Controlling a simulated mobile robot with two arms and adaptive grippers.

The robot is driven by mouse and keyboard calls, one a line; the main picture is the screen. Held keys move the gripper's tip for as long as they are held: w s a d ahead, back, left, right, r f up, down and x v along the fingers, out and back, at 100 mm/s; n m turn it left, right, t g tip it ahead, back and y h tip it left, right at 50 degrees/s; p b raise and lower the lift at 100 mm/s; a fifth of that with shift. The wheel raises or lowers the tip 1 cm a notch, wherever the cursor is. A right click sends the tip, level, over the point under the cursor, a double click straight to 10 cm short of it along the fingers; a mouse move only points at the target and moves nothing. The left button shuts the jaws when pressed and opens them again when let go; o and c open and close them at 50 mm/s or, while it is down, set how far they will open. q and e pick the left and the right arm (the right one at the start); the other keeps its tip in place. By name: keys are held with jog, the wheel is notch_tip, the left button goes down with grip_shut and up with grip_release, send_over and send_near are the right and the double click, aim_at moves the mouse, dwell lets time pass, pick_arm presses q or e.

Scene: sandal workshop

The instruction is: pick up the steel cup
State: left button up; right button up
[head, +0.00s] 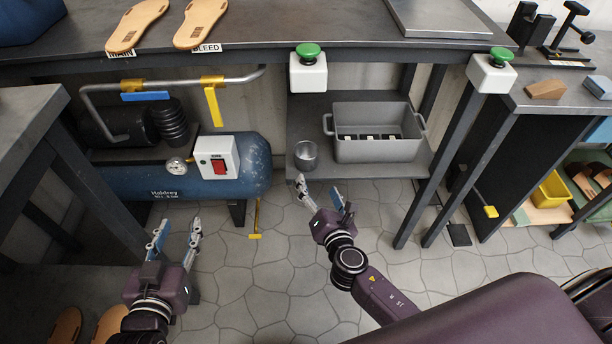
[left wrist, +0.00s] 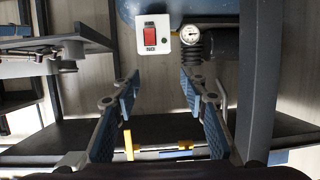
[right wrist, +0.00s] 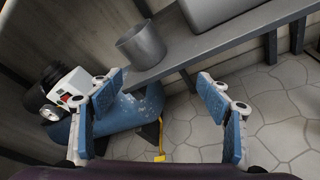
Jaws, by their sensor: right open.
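The steel cup (head: 306,155) is a small grey cylinder standing upright on the lower shelf (head: 340,178), near its front left corner. It also shows in the right wrist view (right wrist: 141,46), near the top, beyond the fingers. My right gripper (head: 322,197) is open and empty, in front of and below the cup in the head view, apart from it. My left gripper (head: 176,236) is open and empty in front of the blue compressor, far to the left of the cup; its spread fingers show in the left wrist view (left wrist: 158,115).
A grey bin (head: 375,149) with handles stands right of the cup on the same shelf. The blue compressor (head: 170,188) with a red switch is left of the shelf. A table (head: 280,52) overhangs the shelf, with legs at the right. Tiled floor in front is open.

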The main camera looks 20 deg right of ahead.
aim_at(306, 150)
jog(key=r+n, duration=0.1)
jog(key=n, duration=0.1)
jog(key=w+r+n+t, duration=0.1)
jog(key=n, duration=0.1)
jog(key=w+r+n+t+b, duration=0.1)
jog(key=n, duration=0.1)
jog(key=shift+a+r, duration=0.35)
jog(key=shift+a, duration=0.05)
jog(key=shift+w+a+r+n+t, duration=0.15)
jog(key=shift+w+n, duration=0.1)
jog(key=shift+n, duration=0.25)
jog(key=shift+w+r+n+t, duration=0.15)
jog(key=shift+w+n, duration=0.05)
jog(key=shift+n, duration=0.3)
jog(key=w, duration=0.2)
jog(key=w+b, duration=0.1)
jog(key=w, duration=0.1)
jog(key=w+d, duration=0.1)
jog(key=w, duration=0.2)
jog(key=shift+b, duration=0.3)
jog(key=shift+w, duration=0.3)
pick_arm(q)
notch_tip(306, 150, up, 13)
jog(key=d+t+h, duration=0.1)
jog(key=t, duration=0.4)
jog(key=shift+s+h, duration=0.2)
jog(key=shift+h, duration=0.1)
pick_arm(e)
jog(key=c, duration=1.3)
jog(key=shift+r, duration=0.1)
